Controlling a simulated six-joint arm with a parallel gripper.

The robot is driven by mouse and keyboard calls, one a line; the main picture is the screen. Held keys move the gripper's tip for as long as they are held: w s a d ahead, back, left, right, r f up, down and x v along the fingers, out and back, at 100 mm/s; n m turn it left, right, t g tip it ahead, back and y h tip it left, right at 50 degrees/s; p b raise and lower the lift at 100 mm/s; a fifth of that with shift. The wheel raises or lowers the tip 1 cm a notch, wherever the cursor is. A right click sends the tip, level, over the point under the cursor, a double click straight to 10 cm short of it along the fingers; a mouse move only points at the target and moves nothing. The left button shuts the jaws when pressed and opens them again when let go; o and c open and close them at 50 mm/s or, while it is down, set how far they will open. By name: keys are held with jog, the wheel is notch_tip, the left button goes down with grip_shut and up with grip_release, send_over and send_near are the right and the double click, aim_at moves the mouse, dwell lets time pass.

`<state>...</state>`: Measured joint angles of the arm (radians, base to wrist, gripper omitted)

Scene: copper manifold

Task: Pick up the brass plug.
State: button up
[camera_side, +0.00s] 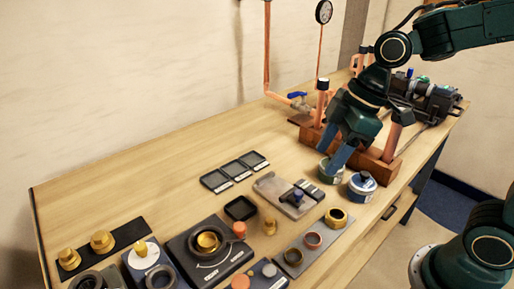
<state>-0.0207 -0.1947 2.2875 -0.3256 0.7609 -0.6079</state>
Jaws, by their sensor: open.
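Several brass pieces lie on the wooden bench, and I cannot tell for sure which is the plug. A small brass piece (270,226) stands alone on bare wood near the middle front. Two larger brass fittings, one left (68,258) and one right (102,240), sit on a black mat at the left. Another brass piece (207,240) sits in a dark round fixture. My gripper (338,166) is open, its blue fingers pointing down above the round tins, behind and to the right of the lone brass piece. The fingers partly hide a green tin (330,179).
A blue and white tin (362,186) stands beside the gripper. Copper pipes on a wooden block (376,166) stand behind it. A grey strip with rings (314,243), a small black tray (240,209) and a flat plate (283,194) surround the lone brass piece. Bare wood (150,195) lies left.

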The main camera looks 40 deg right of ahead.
jog(key=w+a+f+n+g+y, duration=0.1)
jog(key=w+a+f+n, duration=0.3)
jog(key=shift+w+f+n+g+y, duration=0.3)
jog(key=shift+n, duration=0.1)
jog(key=shift+a, duration=0.1)
send_near(270, 219)
jog(key=shift+x, duration=2.45)
jog(key=shift+s+f, duration=0.15)
jog(key=shift+x, duration=2.45)
jog(key=c, duration=1.1)
notch_tip(270, 219, up, 20)
jog(key=shift+r, duration=0.1)
